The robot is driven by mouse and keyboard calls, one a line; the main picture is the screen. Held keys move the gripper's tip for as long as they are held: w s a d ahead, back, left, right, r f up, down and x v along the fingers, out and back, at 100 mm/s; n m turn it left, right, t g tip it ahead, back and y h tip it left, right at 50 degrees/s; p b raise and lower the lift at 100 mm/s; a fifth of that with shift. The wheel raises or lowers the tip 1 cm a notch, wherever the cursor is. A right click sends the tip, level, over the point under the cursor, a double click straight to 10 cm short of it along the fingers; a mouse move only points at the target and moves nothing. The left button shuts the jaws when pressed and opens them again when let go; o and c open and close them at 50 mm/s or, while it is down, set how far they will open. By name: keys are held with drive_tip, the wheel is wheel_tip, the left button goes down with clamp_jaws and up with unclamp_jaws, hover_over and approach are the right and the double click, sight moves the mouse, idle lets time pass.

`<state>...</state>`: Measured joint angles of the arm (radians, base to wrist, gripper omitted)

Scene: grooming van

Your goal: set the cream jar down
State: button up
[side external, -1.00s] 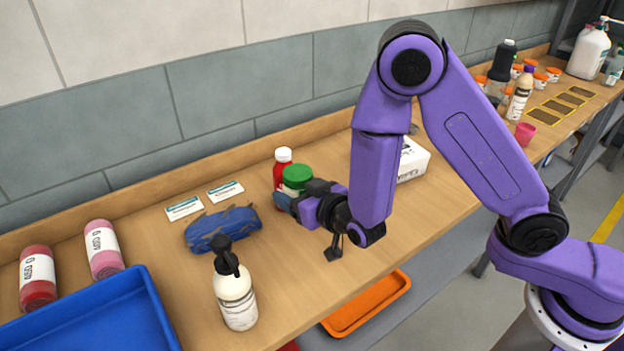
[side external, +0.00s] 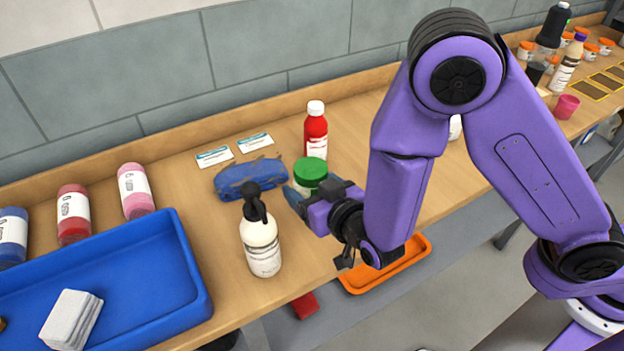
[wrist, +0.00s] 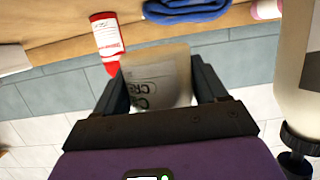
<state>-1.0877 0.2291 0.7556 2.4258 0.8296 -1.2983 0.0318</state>
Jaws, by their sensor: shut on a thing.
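The cream jar (side external: 310,171) has a green lid and a pale body. My gripper (side external: 302,197) is shut on it in the side view, with the fingers around its body. In the wrist view the jar (wrist: 158,80) sits between the two fingers (wrist: 158,92), its printed label partly readable and its lid not visible. In the side view the jar looks upright. It is just right of a blue towel and in front of a red bottle. My fingers cover its lower part, so I cannot tell whether its base touches the bench.
The blue towel (side external: 250,179), white pump bottle (side external: 260,246) and red bottle (side external: 316,134) stand close around the jar on the wooden bench (side external: 200,228). A blue tray (side external: 140,290) lies at left. An orange tray (side external: 392,270) is below the bench's front edge.

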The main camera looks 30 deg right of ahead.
drive_tip(key=shift+f, duration=2.95)
drive_tip(key=shift+f, duration=0.6)
drive_tip(key=o, duration=1.2)
drive_tip(key=shift+o, duration=0.2)
drive_tip(key=shift+v, duration=5.95)
